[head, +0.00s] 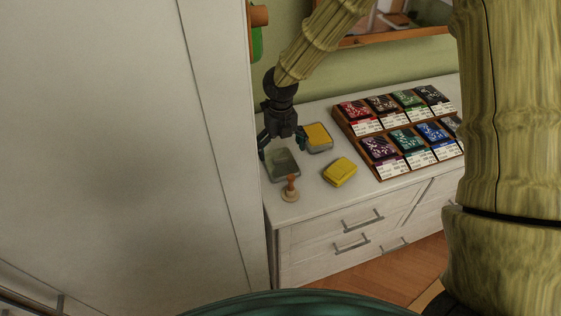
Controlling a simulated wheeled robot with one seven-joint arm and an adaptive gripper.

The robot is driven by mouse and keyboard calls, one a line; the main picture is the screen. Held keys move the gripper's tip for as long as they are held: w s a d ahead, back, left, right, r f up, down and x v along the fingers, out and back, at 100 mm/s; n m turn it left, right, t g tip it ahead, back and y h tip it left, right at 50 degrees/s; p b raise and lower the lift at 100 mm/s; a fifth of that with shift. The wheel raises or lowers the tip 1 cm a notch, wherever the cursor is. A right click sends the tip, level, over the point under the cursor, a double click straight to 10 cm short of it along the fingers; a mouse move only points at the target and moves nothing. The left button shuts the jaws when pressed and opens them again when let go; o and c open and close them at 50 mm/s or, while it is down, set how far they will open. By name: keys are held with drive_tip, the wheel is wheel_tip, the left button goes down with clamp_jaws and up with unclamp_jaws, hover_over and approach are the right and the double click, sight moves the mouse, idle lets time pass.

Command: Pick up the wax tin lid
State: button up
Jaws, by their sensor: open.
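A flat grey-green rectangular piece, which looks like the wax tin lid (285,165), lies on the white dresser top near its left end. My gripper (282,147) points down over the far part of this piece, with its dark fingers spread apart and nothing seen between them. I cannot tell the height of the fingertips above it. A shallow grey tin with a yellow-orange filling (318,135) lies just behind and to the right, close to the right finger.
A wooden-handled stamp (290,190) stands near the dresser's (320,203) front edge. A yellow block (339,172) lies to the right. A wooden rack (373,167) holds several patterned packets with labels. A tall white cabinet (215,130) stands close on the left.

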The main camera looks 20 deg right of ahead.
sight(280, 157)
drive_tip(key=shift+s+f+p, duration=0.1)
drive_tip(key=shift+f+p, duration=0.2)
drive_tip(key=shift+f, duration=1.95)
drive_tip(key=shift+a, duration=0.1)
drive_tip(key=c, duration=0.8)
